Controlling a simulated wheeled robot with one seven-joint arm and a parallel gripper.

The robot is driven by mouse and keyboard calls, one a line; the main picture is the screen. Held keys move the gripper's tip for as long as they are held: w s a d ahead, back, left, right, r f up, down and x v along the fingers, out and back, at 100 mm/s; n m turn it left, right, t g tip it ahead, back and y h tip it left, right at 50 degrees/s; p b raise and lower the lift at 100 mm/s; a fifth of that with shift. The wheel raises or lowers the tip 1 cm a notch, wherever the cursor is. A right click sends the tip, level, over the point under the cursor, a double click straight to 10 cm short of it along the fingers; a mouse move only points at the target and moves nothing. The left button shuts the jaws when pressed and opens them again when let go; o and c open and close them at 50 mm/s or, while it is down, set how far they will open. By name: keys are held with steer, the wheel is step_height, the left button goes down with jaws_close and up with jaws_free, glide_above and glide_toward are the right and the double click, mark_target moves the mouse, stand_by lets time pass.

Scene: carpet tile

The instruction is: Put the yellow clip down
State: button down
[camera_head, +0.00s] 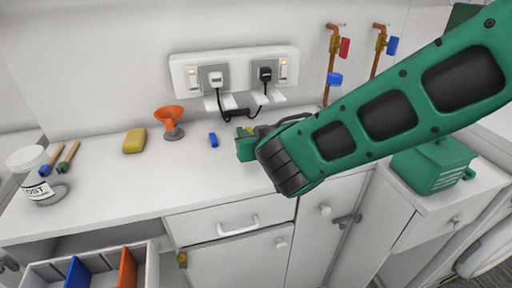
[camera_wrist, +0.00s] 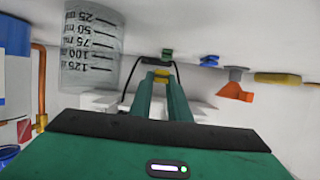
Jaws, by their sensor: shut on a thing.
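My gripper (camera_wrist: 161,82) is shut on the yellow clip (camera_wrist: 161,74), which shows between its two green fingertips in the wrist view. In the head view my gripper (camera_head: 246,143) is over the white counter (camera_head: 120,185), to the right of a blue clip (camera_head: 213,139). Only a small bit of yellow shows at its fingers there. I cannot tell whether the yellow clip touches the counter. In the wrist view a green clip (camera_wrist: 167,54) lies just beyond the fingertips, and the blue clip (camera_wrist: 209,60) lies to its right.
An orange funnel (camera_head: 170,120) and a yellow sponge (camera_head: 134,141) stand left of the blue clip. A socket panel (camera_head: 235,70) with black cables is behind my gripper. A clear measuring cup (camera_wrist: 92,50) is close in the wrist view.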

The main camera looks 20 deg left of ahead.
steer(key=shift+w+d+f, duration=0.2)
steer(key=shift+f, duration=1.95)
steer(key=shift+f, duration=0.15)
steer(key=c, duration=1.7)
jaws_free()
steer(key=shift+o, duration=0.2)
